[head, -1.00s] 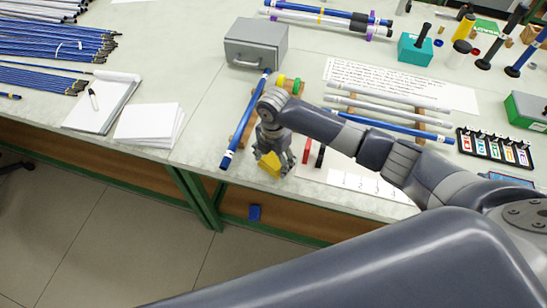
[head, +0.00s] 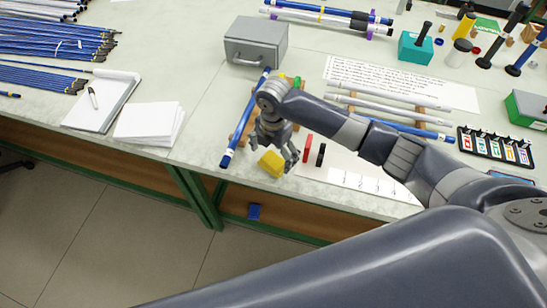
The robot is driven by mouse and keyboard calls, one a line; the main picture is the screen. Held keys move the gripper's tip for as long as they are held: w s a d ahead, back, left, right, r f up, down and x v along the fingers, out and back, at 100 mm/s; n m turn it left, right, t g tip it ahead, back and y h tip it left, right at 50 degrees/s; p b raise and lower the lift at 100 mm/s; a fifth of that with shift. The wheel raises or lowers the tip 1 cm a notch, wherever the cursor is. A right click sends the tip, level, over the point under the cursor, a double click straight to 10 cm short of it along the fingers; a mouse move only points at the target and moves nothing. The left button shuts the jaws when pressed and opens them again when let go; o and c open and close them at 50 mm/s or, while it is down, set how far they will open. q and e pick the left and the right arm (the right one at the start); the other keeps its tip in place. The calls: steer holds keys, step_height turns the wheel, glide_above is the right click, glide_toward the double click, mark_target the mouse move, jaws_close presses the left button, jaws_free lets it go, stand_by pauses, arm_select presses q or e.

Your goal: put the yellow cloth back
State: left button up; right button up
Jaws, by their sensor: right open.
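The yellow cloth (head: 271,162) lies folded on the bench top near its front edge, just right of the lower end of a blue rod (head: 245,118). My right gripper (head: 272,154) is open right behind and above the cloth, with its fingers pointing down. From this angle I cannot tell whether a finger touches the cloth. My left gripper is not in view.
A grey metal box (head: 256,43) stands behind the gripper. A red piece (head: 308,148) and a black piece (head: 321,155) lie to its right, near a white labelled sheet (head: 365,182). White paper (head: 150,123) lies at the left.

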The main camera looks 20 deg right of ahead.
mark_target(274, 159)
step_height(274, 159, up, 10)
steer(key=b, duration=0.1)
steer(key=shift+f, duration=0.25)
